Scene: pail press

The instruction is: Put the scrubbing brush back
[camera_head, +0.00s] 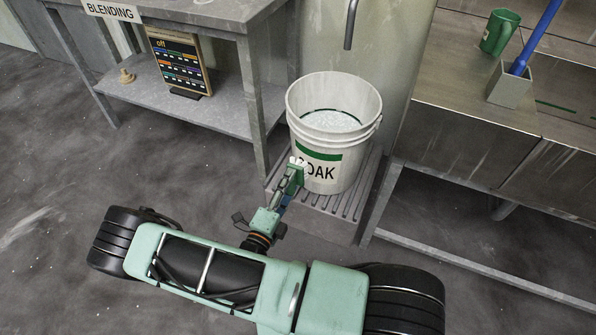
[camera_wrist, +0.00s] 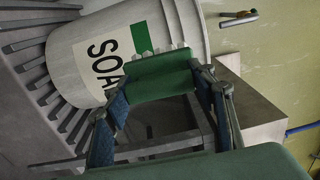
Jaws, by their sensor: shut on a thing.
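My gripper (camera_head: 290,182) is in front of the white pail, at its lower left side in the head view. It is shut on the scrubbing brush, a green block with pale bristle tufts (camera_head: 297,163). In the wrist view the brush (camera_wrist: 162,78) sits between the two fingers, its tufts toward the pail. Whether the tufts touch the pail wall I cannot tell. The pail (camera_head: 333,108), marked SOAK with a green band, stands upright on a ribbed grey stand (camera_head: 318,212) and holds pale, sudsy liquid. It also fills the upper left of the wrist view (camera_wrist: 180,25).
A grey holder (camera_head: 510,86) with a blue handle (camera_head: 538,36) and a green mug (camera_head: 499,32) stand on the right counter (camera_head: 468,72). A BLENDING table (camera_head: 200,8) at left has a coloured board (camera_head: 179,62) on its shelf. A spout (camera_head: 350,25) hangs above the pail.

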